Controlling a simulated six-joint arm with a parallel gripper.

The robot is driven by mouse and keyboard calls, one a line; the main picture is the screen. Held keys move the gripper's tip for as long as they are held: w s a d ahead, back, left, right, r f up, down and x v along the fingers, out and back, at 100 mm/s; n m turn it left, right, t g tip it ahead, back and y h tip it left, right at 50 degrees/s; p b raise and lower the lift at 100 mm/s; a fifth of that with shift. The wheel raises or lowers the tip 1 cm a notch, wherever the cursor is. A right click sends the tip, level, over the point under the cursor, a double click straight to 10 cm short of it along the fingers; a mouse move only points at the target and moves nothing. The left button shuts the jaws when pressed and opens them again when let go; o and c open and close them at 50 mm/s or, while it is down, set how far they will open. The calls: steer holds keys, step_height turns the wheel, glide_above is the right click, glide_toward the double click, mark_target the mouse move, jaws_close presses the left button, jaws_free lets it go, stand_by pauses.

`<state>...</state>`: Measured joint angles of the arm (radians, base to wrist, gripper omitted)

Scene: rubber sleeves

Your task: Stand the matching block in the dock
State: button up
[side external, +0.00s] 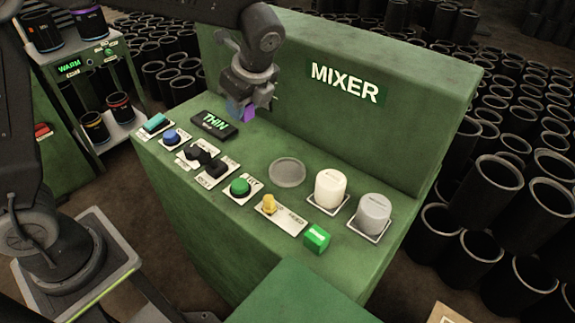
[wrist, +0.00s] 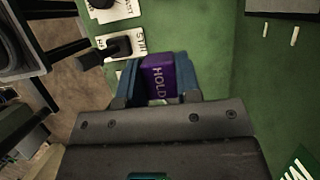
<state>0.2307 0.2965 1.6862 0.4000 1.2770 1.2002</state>
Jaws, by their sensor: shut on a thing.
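My gripper (side external: 241,107) is above the back left of the green mixer console (side external: 190,215), near its upright back panel. Its blue fingers are shut on a purple block (side external: 249,114). In the wrist view the block (wrist: 158,76) sits between the fingers (wrist: 157,84), and its face reads HOLD. A green block (side external: 317,237) with a pale label, too small to read, stands at the console's front right edge. A small black display (side external: 214,123) on the console reads THIN. I cannot tell which spot is the dock.
Along the console's front are a teal switch (side external: 156,123), a blue button (side external: 170,136), black levers (side external: 205,158), a green button (side external: 240,187) and a yellow knob (side external: 269,203). A round grey disc (side external: 287,172), a white cylinder (side external: 330,189) and a grey cylinder (side external: 373,213) stand right.

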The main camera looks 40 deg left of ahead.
glide_above(283, 170)
steer(key=d, duration=0.1)
step_height(283, 170, down, 6)
steer(key=shift+f, duration=0.1)
steer(key=shift+d+f, duration=0.1)
steer(key=shift+f, duration=1.85)
steer(key=shift+f, duration=0.15)
steer(key=o, duration=0.6)
steer(key=v, duration=1.2)
